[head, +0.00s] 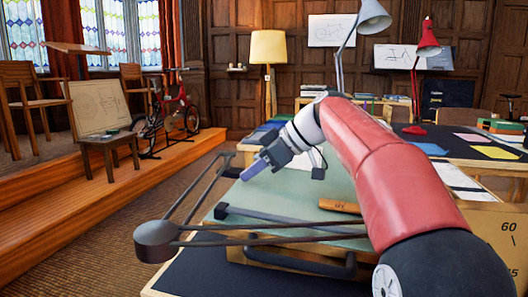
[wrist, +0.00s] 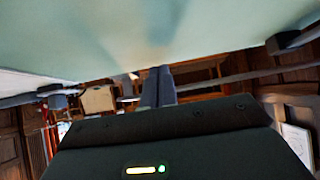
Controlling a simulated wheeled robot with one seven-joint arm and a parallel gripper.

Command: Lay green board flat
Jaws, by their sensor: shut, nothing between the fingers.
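The pale green drafting board (head: 290,205) lies across the desk in the middle of the head view. I cannot tell its exact tilt there. Dark drafting-arm bars and a round weight (head: 155,240) stretch over its near left side. A brown wooden piece (head: 339,205) is on its near right part. My gripper (head: 248,174) is over the far left part of the board, its fingers shut and empty, pointing down left. In the wrist view the board (wrist: 150,35) fills the top, and the shut fingertips (wrist: 160,70) are close to its edge. I cannot tell whether they touch it.
A grey lamp (head: 372,18) and a red lamp (head: 427,45) stand on desks behind my arm. A desk with coloured sheets (head: 485,148) is at right. A bicycle (head: 170,118), chairs and a small easel board (head: 99,105) are on the raised step at left. Carpet is clear between.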

